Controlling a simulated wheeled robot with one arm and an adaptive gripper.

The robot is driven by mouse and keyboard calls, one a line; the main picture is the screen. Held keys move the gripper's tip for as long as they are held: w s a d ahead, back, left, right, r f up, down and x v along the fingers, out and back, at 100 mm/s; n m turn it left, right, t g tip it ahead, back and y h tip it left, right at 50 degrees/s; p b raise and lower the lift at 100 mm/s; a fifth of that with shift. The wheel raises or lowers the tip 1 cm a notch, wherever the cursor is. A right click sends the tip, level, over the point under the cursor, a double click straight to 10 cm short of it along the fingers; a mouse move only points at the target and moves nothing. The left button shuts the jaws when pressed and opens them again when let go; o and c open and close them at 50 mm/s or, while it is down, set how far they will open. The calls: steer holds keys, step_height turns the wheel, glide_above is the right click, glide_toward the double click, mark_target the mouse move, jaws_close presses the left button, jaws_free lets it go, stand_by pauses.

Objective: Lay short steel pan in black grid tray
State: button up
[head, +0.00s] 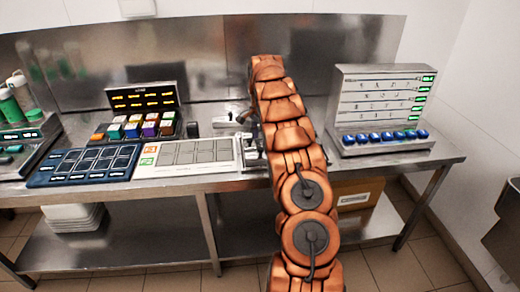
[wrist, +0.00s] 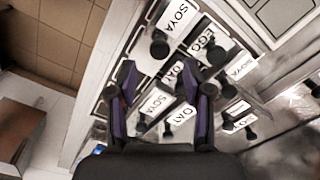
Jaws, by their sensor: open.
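A dark tray with a grid of cells (head: 42,180) lies at the left of the counter. My gripper is mostly hidden behind my copper arm in the head view. In the wrist view my gripper (wrist: 158,85) is open, its purple-sided fingers apart over a cluster of white labels reading SOYA, EGG and OAT and several black knobs (wrist: 160,48). I see nothing clearly held between the fingers. Small steel pieces (head: 229,121) show beside my arm in the head view. I cannot tell which of them, if any, is the short steel pan.
A white panel with grey cells (head: 152,171) lies between the dark tray and my arm. Coloured cubes (head: 150,130) stand in a black rack behind. A steel unit with blue knobs (head: 383,88) stands at right. Green-capped bottles (head: 10,108) stand far left.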

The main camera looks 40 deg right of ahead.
mark_target(260, 149)
step_height(260, 149, up, 6)
steer(key=b, duration=0.1)
steer(key=shift+r, duration=0.15)
steer(key=shift+r, duration=0.1)
stand_by(0.4)
steer(key=s+a+r+n, duration=0.3)
steer(key=a, duration=0.6)
steer(key=s+a+r+n+g, duration=0.1)
steer(key=s+a+r+n, duration=0.25)
steer(key=a, duration=0.55)
steer(key=s+a+r+n, duration=0.2)
steer(key=s+a, duration=0.2)
steer(key=a, duration=0.5)
steer(key=s+a+f+n, duration=0.2)
steer(key=s+a, duration=0.3)
steer(key=s, duration=0.4)
steer(key=s+a+f+n, duration=0.3)
steer(key=s+a, duration=0.3)
steer(key=s, duration=0.4)
steer(key=s+a+f+n, duration=0.3)
steer(key=s+a, duration=0.3)
steer(key=s, duration=0.3)
steer(key=shift+s+n+g, duration=0.2)
steer(key=shift+n+g, duration=0.2)
steer(key=shift+n, duration=0.45)
